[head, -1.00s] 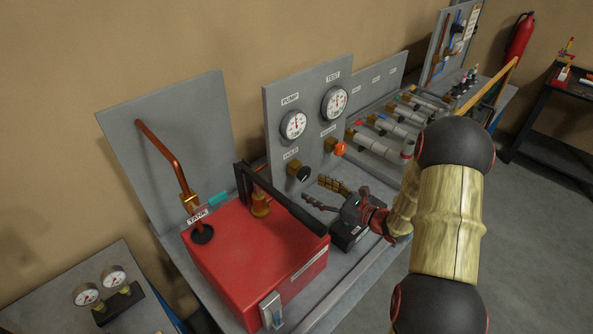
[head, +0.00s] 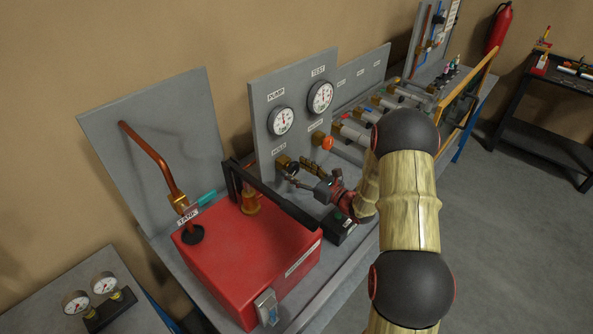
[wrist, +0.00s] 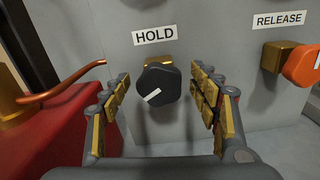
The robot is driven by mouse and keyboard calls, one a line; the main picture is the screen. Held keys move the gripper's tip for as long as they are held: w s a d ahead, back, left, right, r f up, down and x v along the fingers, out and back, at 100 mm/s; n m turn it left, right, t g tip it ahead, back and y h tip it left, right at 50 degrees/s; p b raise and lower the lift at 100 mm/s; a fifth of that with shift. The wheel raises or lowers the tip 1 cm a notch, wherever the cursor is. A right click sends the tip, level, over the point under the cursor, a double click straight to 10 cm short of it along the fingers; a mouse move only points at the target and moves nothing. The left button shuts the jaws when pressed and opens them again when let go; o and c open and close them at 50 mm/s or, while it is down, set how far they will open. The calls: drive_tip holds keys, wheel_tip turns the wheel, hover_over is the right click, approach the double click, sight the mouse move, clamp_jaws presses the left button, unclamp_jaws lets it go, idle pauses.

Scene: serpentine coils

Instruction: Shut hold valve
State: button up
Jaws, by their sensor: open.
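The hold valve is a black knob (wrist: 158,88) with a white slanted mark on a brass body, under the HOLD label on the grey panel. In the wrist view it sits between the two fingers of my gripper (wrist: 162,100), which is open, with a gap visible on both sides. In the head view my gripper (head: 307,174) is at the panel, and its fingers partly hide the hold valve (head: 283,161).
The orange release knob (wrist: 302,66) is to the right of the hold valve. The red tank (head: 245,262) with its black pump handle (head: 270,192) stands to the left. A black box (head: 338,225) lies below my gripper. Two gauges (head: 281,120) are above.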

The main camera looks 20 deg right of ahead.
drive_tip(key=c, duration=0.4)
drive_tip(key=c, duration=0.7)
drive_tip(key=shift+c, duration=0.2)
